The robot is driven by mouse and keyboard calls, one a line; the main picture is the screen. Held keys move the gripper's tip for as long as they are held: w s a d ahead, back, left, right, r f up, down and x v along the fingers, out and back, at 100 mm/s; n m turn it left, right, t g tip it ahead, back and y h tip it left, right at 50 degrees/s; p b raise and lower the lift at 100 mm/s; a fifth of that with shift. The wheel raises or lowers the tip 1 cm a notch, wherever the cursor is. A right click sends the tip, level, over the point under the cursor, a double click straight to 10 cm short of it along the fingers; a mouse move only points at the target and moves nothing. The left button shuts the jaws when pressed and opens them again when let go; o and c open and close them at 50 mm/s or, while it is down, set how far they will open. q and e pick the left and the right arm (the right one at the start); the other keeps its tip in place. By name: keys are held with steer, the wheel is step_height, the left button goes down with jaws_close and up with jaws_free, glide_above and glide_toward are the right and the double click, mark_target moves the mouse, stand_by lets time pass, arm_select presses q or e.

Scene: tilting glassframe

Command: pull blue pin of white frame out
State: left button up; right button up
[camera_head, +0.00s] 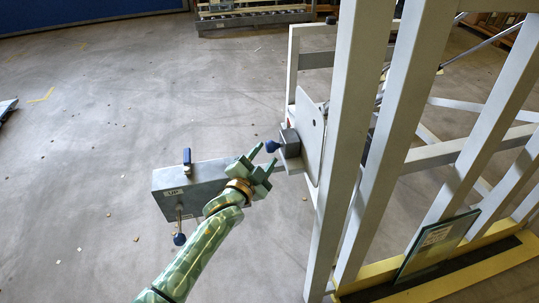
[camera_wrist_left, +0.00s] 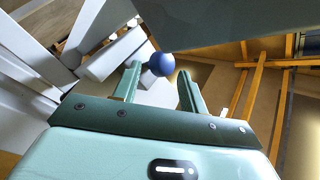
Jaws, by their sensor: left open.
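The white frame (camera_head: 350,130) stands upright on the right of the head view, with several slanted posts. The blue pin (camera_head: 272,146) is a round blue knob beside a small grey block on the frame's plate. In the left wrist view the blue pin (camera_wrist_left: 161,64) sits between the fingertips, seemingly just beyond them. My left gripper (camera_head: 262,160) is open, its fingers pointing toward the pin; I cannot tell if they touch it. The left wrist view shows the open left gripper (camera_wrist_left: 158,78) with nothing clamped. My right gripper is not in view.
A grey box (camera_head: 180,190) with a blue lever and a blue knob is close to my left wrist. A yellow base rail (camera_head: 450,262) carries a glass pane (camera_head: 436,244) at lower right. A loaded rack (camera_head: 255,18) stands at the back. The floor at left is mostly clear.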

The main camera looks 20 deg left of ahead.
arm_select(q)
steer(key=shift+w+d+f, duration=0.1)
steer(key=shift+w+f, duration=0.1)
steer(key=shift+w, duration=0.5)
steer(key=shift+w+r+b, duration=0.25)
steer(key=shift+w+b, duration=0.1)
steer(key=shift+w, duration=0.2)
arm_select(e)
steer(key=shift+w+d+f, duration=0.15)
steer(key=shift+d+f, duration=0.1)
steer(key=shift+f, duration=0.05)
arm_select(q)
steer(key=c, duration=0.9)
steer(key=shift+s+a+r+p, duration=0.1)
steer(key=shift+s+a+p, duration=0.1)
steer(key=shift+p, duration=0.15)
jaws_close()
steer(key=shift+s+a+r+p, duration=0.1)
steer(key=shift+s+a+p, duration=0.5)
steer(key=shift+a+p, duration=0.25)
steer(key=shift+f, duration=0.3)
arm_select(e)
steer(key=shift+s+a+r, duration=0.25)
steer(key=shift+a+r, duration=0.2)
